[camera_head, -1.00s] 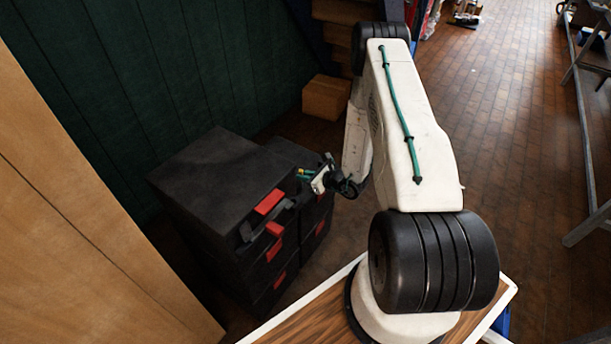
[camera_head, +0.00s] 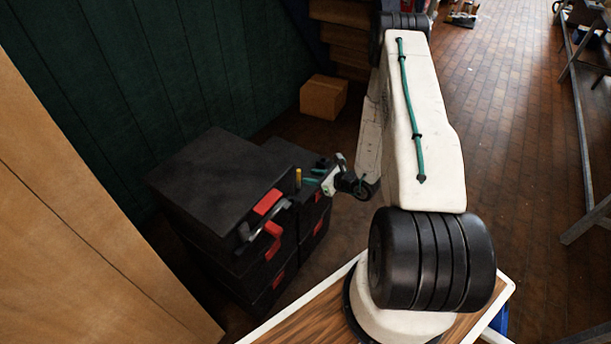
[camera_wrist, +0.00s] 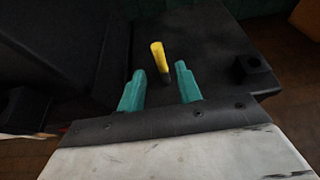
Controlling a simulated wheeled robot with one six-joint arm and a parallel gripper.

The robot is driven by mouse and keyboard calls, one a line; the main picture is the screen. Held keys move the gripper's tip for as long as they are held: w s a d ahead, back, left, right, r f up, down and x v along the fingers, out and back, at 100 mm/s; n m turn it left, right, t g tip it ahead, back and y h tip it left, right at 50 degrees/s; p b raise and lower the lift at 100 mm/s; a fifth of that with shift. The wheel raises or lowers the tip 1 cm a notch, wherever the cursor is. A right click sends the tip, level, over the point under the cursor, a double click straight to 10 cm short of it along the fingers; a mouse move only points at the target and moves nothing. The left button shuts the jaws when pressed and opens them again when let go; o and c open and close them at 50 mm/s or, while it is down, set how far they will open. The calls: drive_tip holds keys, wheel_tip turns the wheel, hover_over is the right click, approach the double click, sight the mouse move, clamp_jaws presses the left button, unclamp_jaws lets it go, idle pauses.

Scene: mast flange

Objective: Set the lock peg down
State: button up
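The lock peg, with a yellow upper part (camera_wrist: 158,57) and a dark lower end, stands about upright on the black case top (camera_wrist: 205,50). It also shows in the head view as a small yellow upright (camera_head: 298,177) near the edge of the large case. My gripper (camera_wrist: 160,75), with two teal fingers, is open. In the wrist view the peg appears between and beyond the fingertips, with a visible gap on each side. In the head view my gripper (camera_head: 312,176) is just right of the peg.
Stacked black cases (camera_head: 210,185) with red latches stand left of my arm. A small black block (camera_wrist: 256,72) sits on the case top near its right edge. A cardboard box (camera_head: 323,97) lies on the brick floor behind. A wooden panel (camera_head: 90,230) fills the left foreground.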

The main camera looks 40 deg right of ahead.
drive_tip(key=v, duration=0.6)
drive_tip(key=shift+s+d+r, duration=0.15)
drive_tip(key=shift+s+r, duration=0.1)
drive_tip(key=shift+s, duration=0.1)
idle(0.8)
